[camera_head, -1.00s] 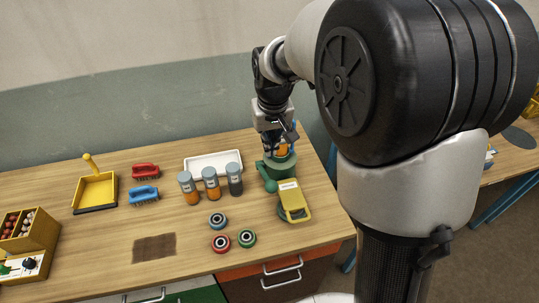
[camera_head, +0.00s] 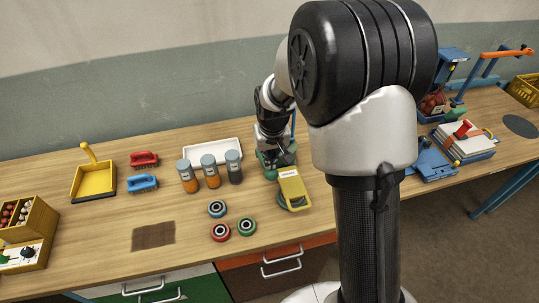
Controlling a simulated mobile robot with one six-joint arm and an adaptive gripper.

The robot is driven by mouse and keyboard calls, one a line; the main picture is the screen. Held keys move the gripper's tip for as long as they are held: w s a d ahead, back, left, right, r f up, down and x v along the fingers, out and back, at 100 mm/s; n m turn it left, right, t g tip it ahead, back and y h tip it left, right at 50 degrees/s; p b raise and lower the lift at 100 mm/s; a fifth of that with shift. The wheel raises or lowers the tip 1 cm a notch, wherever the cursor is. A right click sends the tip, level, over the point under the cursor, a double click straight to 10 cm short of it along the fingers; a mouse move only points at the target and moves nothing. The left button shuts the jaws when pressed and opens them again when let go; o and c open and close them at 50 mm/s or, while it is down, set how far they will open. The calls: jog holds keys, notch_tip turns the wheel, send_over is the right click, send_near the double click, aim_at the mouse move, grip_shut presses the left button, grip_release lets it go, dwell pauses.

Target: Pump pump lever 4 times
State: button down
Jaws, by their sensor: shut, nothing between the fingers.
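A green device (camera_head: 264,163) stands near the back of the wooden workbench, right of the bottles. It looks like the pump, but its lever cannot be made out. My gripper (camera_head: 281,163) is shut and empty, low over this device, and covers much of it. I cannot tell whether the fingers touch it.
A yellow piece with a green base (camera_head: 292,189) lies just in front. Several bottles (camera_head: 210,171) and a white tray (camera_head: 213,152) stand to the left. Three round rings (camera_head: 219,232) lie in front. Blue equipment (camera_head: 433,164) stands right of my arm.

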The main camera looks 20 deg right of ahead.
aim_at(273, 179)
jog(key=s+f+b, duration=0.1)
jog(key=b, duration=0.2)
jog(key=s+f+t+b, duration=0.1)
jog(key=f+b, duration=0.1)
jog(key=b, duration=0.1)
jog(key=s+f+t+b, duration=0.1)
jog(key=f+b, duration=0.1)
jog(key=b, duration=0.1)
jog(key=shift+s+f, duration=0.2)
jog(key=shift+s, duration=0.1)
jog(key=shift+s+f+b, duration=0.55)
jog(key=shift+b, duration=0.1)
